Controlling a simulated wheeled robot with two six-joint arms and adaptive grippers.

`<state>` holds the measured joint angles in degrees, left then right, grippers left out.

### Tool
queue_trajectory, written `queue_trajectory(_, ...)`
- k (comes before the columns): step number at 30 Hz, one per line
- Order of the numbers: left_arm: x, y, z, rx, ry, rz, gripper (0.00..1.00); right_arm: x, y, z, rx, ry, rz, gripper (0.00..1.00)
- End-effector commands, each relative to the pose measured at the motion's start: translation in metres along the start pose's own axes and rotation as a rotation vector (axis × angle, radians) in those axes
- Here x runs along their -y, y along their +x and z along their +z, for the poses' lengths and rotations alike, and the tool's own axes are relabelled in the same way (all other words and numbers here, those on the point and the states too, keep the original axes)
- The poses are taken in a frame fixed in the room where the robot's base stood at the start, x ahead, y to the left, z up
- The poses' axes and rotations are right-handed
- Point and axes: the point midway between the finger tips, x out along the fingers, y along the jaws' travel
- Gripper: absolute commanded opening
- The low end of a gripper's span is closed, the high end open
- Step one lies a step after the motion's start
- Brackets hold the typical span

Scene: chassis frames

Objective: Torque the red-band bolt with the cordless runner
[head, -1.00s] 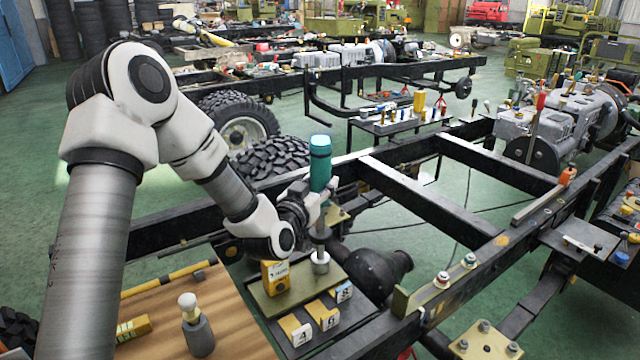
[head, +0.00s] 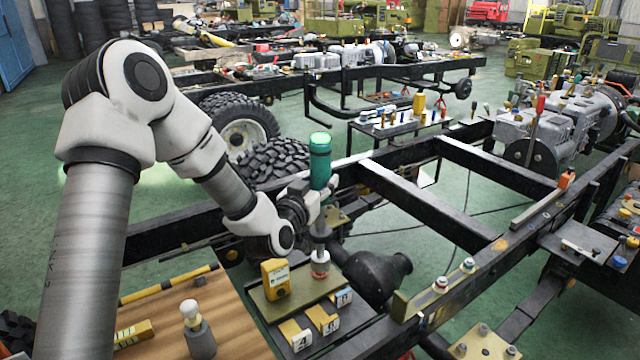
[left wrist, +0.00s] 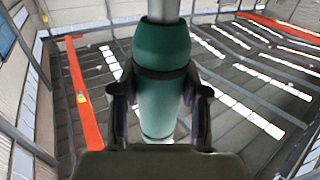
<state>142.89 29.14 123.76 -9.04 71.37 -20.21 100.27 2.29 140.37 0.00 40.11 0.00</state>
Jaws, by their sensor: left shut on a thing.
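The cordless runner (head: 320,165) is a teal cylinder with a grey lower shaft, and its top ring glows green. My left gripper (head: 318,193) is shut around its body and holds it upright. In the left wrist view the runner (left wrist: 163,100) sits between the two fingers (left wrist: 160,120). Below the shaft, a pale bolt with a red band (head: 320,266) stands at the green plate (head: 262,308). Whether the runner's tip touches the bolt I cannot tell. My right gripper is not in view.
A yellow box (head: 276,280) and several numbered yellow blocks (head: 325,320) stand by the bolt. Two more banded bolts (head: 441,283) (head: 468,265) sit on the black chassis rail (head: 480,275). A wooden bench (head: 240,330) lies front left. A dark axle housing (head: 375,275) is close right.

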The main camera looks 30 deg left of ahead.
Motion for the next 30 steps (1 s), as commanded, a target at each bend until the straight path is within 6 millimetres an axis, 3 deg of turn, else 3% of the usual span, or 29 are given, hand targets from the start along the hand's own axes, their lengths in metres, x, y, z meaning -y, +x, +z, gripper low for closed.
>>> queue_trajectory(3, 0.0, 0.001, -0.009, -0.005, 0.0, -0.001, 0.0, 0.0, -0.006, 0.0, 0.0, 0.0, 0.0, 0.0)
queue_trajectory(14, 0.0, 0.001, -0.011, -0.006, 0.0, -0.001, 0.0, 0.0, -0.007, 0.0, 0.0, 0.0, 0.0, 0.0)
queue_trajectory(25, 0.0, 0.001, -0.055, -0.007, 0.0, -0.001, 0.0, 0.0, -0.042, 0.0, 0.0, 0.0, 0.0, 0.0)
queue_trajectory(30, 0.0, 0.001, -0.061, -0.006, 0.0, -0.001, 0.0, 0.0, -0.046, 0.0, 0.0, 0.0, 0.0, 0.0)
